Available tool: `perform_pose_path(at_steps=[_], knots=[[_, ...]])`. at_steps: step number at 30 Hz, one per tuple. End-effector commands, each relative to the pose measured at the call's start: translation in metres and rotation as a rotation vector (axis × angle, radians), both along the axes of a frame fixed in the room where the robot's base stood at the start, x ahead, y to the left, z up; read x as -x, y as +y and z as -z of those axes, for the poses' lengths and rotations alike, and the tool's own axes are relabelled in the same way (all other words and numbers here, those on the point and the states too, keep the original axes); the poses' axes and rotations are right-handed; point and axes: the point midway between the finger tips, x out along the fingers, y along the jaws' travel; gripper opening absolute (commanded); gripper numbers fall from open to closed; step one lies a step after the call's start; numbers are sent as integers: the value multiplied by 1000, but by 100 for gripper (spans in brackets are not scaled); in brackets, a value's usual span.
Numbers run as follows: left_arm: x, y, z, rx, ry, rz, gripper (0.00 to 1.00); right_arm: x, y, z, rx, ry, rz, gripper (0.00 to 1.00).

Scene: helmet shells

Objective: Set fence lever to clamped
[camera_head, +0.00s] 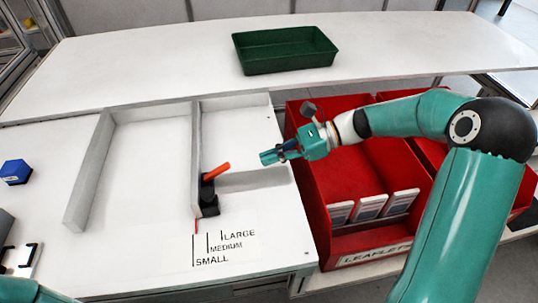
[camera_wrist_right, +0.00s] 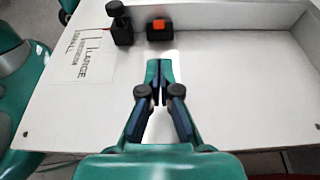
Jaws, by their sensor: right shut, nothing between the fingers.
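The fence lever (camera_head: 216,172) is a short orange handle on a black block (camera_head: 208,196), tilted up to the right in the head view. Its orange end (camera_wrist_right: 159,25) shows over a black block at the top of the right wrist view. My right gripper (camera_head: 266,157) is shut and empty, to the right of the lever and apart from it. Its closed fingertips (camera_wrist_right: 158,70) point toward the lever in the wrist view. A size label (camera_head: 222,246) reading LARGE, MEDIUM, SMALL lies in front of the black block, with a thin red pointer (camera_head: 195,227) beside it. My left gripper is not in view.
Grey upright walls (camera_head: 90,172) divide the white table. A green tray (camera_head: 285,68) stands at the back. Red bins (camera_head: 320,215) holding white packs, marked LEAFLETS, stand right of the table under my right arm. A blue block (camera_head: 15,171) sits far left.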

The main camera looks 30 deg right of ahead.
Motion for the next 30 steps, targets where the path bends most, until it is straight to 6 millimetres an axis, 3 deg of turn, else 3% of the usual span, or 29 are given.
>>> perform_pose_path(at_steps=[6,12,18,30], knots=[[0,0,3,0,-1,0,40,-10,37,13,-1,2,-6,0],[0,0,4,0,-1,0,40,-17,62,22,0,1,-5,0],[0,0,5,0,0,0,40,-21,72,25,0,0,-3,0],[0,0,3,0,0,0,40,-22,72,23,3,1,-5,0]])
